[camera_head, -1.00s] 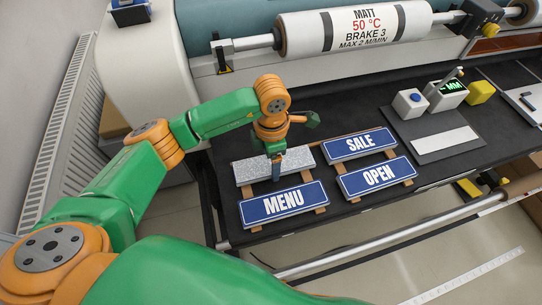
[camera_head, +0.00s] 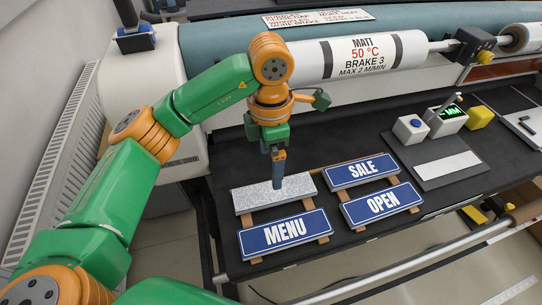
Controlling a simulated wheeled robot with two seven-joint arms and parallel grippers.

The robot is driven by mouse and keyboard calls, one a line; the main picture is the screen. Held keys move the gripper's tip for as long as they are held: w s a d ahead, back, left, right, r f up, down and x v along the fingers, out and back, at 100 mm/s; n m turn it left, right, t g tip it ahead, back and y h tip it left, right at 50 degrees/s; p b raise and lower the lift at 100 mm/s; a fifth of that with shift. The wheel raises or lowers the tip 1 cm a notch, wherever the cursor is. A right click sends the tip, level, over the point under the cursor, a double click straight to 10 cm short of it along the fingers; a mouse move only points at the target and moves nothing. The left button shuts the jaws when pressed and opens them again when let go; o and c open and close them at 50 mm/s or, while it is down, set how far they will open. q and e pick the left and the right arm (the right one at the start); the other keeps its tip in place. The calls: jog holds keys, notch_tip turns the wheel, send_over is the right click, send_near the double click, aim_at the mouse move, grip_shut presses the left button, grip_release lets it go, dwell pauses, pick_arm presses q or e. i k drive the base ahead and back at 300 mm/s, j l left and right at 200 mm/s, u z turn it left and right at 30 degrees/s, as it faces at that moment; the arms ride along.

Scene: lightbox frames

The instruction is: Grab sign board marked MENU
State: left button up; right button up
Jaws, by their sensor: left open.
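The sign board marked MENU (camera_head: 285,233) is a blue plate with white letters and a white border. It lies on wooden strips near the front edge of the black table. My left gripper (camera_head: 278,183) points down above or at the speckled grey board (camera_head: 273,193) just behind the MENU sign. It is open and holds nothing that I can see. Its fingers are seen nearly edge-on, so the gap between them hardly shows. Whether the fingertips touch the grey board I cannot tell. My right gripper is not in view.
The SALE sign (camera_head: 361,171) and the OPEN sign (camera_head: 381,205) lie to the right on wooden strips. A grey device with a display (camera_head: 445,121) and a yellow block (camera_head: 480,117) stand farther right. A large white roll (camera_head: 362,57) spans the back. Black table (camera_head: 345,140) shows between.

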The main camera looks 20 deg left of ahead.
aim_at(273, 236)
jog(key=k+l, duration=0.2)
jog(key=k, duration=0.25)
jog(key=k+l, duration=0.2)
jog(key=k, duration=0.3)
